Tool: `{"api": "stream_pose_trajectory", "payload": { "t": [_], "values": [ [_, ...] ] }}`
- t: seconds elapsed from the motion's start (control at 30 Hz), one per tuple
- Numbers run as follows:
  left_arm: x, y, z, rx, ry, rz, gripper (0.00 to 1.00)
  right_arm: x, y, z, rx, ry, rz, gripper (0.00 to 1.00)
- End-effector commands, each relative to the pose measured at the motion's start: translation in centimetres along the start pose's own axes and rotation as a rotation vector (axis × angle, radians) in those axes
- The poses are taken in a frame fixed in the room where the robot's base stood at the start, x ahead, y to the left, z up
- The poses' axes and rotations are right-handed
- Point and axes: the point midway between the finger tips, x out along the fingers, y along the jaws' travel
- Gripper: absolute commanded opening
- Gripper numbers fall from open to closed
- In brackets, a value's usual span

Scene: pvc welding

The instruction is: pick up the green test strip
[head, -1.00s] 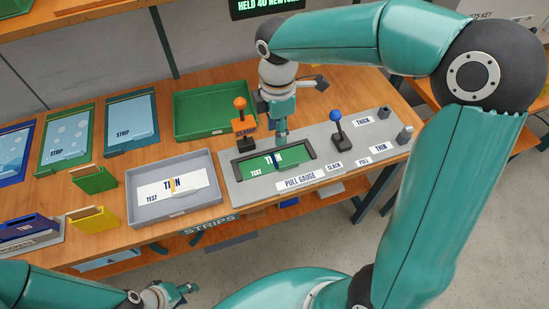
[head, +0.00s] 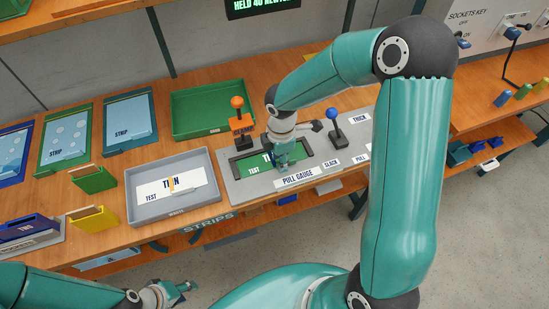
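The green test strip (head: 255,162) lies flat in the dark recess of the grey pull gauge (head: 228,184), with white "TEST" lettering showing at its left end. My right gripper (head: 281,163) points down over the strip's right part and hides it there. Whether its fingers touch the strip or are closed cannot be made out. My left gripper (head: 184,288) is low at the bottom left, away from the table, with its fingers apart and nothing between them.
An orange-knobbed clamp lever (head: 238,103) and a blue-knobbed lever (head: 333,114) stand on the gauge. A grey tray (head: 136,207) holds a white test strip (head: 165,184). An empty green tray (head: 205,112) is behind. Green and yellow holders stand at left.

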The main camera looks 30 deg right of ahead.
Motion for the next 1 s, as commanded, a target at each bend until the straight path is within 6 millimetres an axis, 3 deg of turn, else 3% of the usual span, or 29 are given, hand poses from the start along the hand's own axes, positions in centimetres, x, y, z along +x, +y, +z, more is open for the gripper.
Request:
{"api": "stream_pose_trajectory", "payload": {
  "t": [0.1, 0.37, 0.6, 1.0],
  "values": [
    [-0.02, 0.01, 0.01, 0.0, 0.0, 0.0, 0.4, 1.18, -0.08, -0.05, -0.001, 0.0, -0.002, 0.38],
    [0.0, 0.0, 0.01, 0.0, 0.0, 0.0, 0.4, 1.39, -0.03, -0.05, -0.001, 0.001, 0.001, 0.38],
    [0.0, 0.0, 0.01, 0.0, 0.0, 0.0, 0.4, 1.36, -0.02, -0.05, -0.001, 0.001, 0.001, 0.0],
    [0.0, 0.0, 0.01, 0.0, 0.0, 0.0, 0.4, 1.25, 0.0, -0.07, -0.001, 0.001, 0.001, 0.0]
  ]
}}
